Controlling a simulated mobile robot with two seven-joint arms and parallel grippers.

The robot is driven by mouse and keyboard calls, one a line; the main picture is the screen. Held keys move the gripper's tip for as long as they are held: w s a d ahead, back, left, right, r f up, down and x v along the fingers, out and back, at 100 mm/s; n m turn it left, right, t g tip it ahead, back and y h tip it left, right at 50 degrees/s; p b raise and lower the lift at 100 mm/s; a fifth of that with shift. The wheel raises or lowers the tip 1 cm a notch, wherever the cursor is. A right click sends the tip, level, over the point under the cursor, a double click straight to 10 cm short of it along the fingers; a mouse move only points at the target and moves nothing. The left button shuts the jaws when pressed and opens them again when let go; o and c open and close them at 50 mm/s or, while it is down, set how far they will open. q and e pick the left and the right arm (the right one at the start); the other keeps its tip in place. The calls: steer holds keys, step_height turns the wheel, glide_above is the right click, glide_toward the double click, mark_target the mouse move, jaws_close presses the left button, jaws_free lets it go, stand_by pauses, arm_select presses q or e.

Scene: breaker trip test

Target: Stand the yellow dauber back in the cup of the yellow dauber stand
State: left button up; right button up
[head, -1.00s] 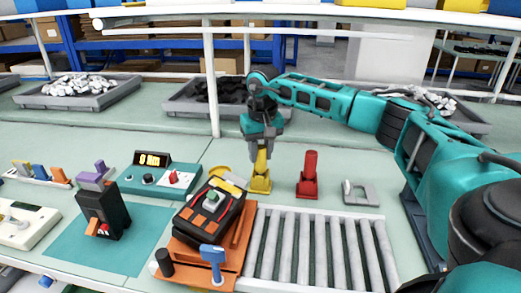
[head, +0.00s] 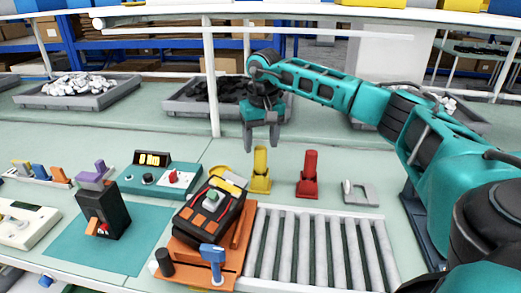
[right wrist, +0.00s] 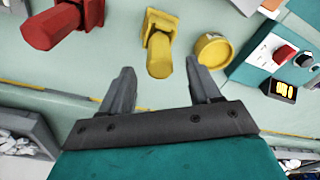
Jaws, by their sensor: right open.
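The yellow dauber (head: 260,160) stands upright in the cup of the yellow dauber stand (head: 260,184) on the bench. In the right wrist view the dauber (right wrist: 159,56) shows from above, with its stand (right wrist: 161,22) beyond it. My right gripper (head: 261,146) is open and empty, above and behind the dauber. Its two fingers (right wrist: 162,88) show apart in the right wrist view, with nothing between them. My left gripper is not in view.
A red dauber in its stand (head: 308,174) is just right of the yellow one. A round yellow lid-like piece (head: 228,176) lies to the left. A roller conveyor (head: 318,250) and an orange fixture (head: 236,262) are in front. A grey bracket (head: 360,192) lies at right.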

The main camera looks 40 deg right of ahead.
step_height(320, 180, up, 9)
steer(key=s, duration=0.1)
steer(key=shift+a, duration=0.2)
stand_by(0.5)
